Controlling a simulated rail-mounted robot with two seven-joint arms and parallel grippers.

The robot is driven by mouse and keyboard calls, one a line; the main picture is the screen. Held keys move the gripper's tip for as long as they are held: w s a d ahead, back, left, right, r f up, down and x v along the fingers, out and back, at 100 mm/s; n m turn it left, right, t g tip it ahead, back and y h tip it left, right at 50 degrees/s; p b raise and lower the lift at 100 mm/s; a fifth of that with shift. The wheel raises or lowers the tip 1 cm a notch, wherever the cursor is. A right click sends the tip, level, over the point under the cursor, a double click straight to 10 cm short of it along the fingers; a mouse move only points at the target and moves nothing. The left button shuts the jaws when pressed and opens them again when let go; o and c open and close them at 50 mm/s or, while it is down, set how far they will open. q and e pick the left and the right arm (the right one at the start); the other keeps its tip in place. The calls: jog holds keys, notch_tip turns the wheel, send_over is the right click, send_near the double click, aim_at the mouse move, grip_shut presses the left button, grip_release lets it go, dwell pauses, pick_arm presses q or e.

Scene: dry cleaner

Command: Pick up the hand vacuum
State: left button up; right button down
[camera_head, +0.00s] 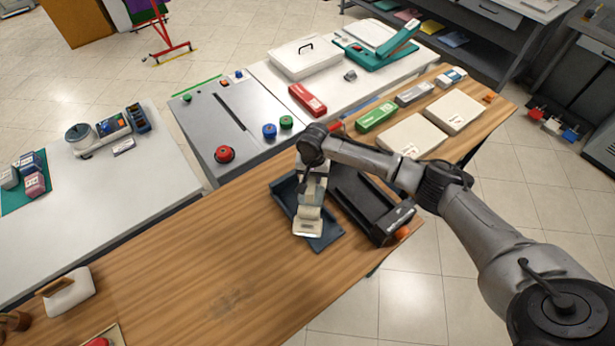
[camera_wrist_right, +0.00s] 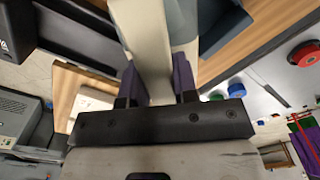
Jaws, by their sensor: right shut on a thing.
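The hand vacuum (camera_head: 308,222) is a cream and grey body. It stands over a dark blue tray (camera_head: 326,238) on the wooden table in the head view. My right gripper (camera_head: 312,172) reaches down from above and is shut on the hand vacuum. In the right wrist view the cream body of the vacuum (camera_wrist_right: 146,45) lies between the purple pads of my right gripper (camera_wrist_right: 158,82). I cannot tell whether the vacuum touches the tray. My left gripper is not in view.
A black holder (camera_head: 372,205) stands close on the right of the tray. A grey panel with coloured knobs (camera_head: 205,125) is behind. Red (camera_head: 308,99) and green (camera_head: 376,117) boxes and white pads (camera_head: 412,137) lie further back. The front-left wooden tabletop (camera_head: 190,260) is mostly clear.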

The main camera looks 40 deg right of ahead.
jog(key=s+d+r, duration=0.4)
jog(key=s+r, duration=0.2)
jog(key=s, duration=0.2)
jog(key=shift+s+d, duration=0.25)
jog(key=shift+s, duration=0.05)
